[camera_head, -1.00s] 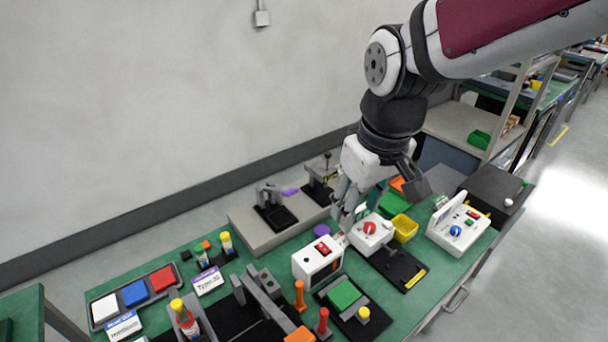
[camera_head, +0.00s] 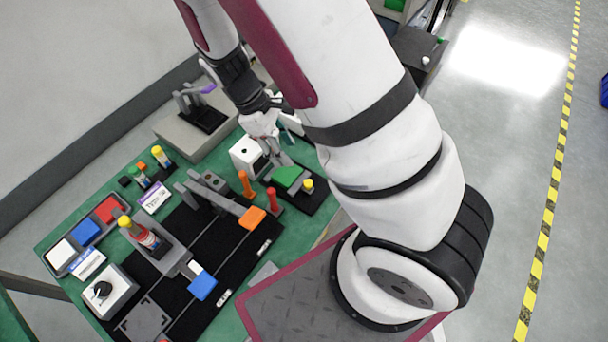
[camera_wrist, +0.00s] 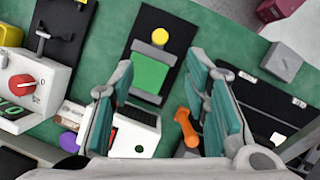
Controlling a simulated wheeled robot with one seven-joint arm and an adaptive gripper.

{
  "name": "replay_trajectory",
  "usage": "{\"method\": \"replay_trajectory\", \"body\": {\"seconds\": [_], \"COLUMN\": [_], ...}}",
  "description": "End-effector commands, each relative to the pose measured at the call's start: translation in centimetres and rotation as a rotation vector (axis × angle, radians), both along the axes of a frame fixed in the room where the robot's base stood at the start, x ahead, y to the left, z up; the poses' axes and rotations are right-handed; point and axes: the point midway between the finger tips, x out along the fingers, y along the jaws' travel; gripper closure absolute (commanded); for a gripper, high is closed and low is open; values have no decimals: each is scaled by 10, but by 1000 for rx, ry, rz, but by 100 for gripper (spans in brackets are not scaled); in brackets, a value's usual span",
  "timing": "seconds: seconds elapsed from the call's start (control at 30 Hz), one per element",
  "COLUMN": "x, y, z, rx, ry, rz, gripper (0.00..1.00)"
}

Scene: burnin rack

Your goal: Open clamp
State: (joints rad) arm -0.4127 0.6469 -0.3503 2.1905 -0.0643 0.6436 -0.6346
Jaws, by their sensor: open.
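My gripper (camera_head: 270,158) hangs over the bench with its fingers pointing down, partly hidden by my arm. In the wrist view its two teal-padded fingers (camera_wrist: 160,78) are spread apart with nothing between them. Beyond them is a fixture with a green plate (camera_wrist: 150,72), a grey bar and a yellow knob (camera_wrist: 159,36) on a black base. The fixture's green plate (camera_head: 287,177) also shows in the head view. An upright orange handle (camera_wrist: 186,128) stands near the right finger. A purple-handled lever fixture (camera_head: 203,112) is at the back. I cannot tell which is the clamp.
A white box (camera_head: 246,154) stands beside the gripper, and a red knob (camera_head: 271,200) in front. A red-dial box (camera_wrist: 22,85) is at the wrist view's left.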

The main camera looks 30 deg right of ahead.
Motion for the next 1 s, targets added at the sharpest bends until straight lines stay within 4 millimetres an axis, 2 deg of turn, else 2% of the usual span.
{"method": "replay_trajectory", "body": {"seconds": [0.17, 0.7, 1.0], "x": [-8, -33, -37], "y": [-7, -31, -37], "z": [-19, -104, -123], "rx": [-2, -1, 0], "ry": [4, 2, -2], "rz": [-4, -4, -4], "gripper": [57, 57, 57]}}
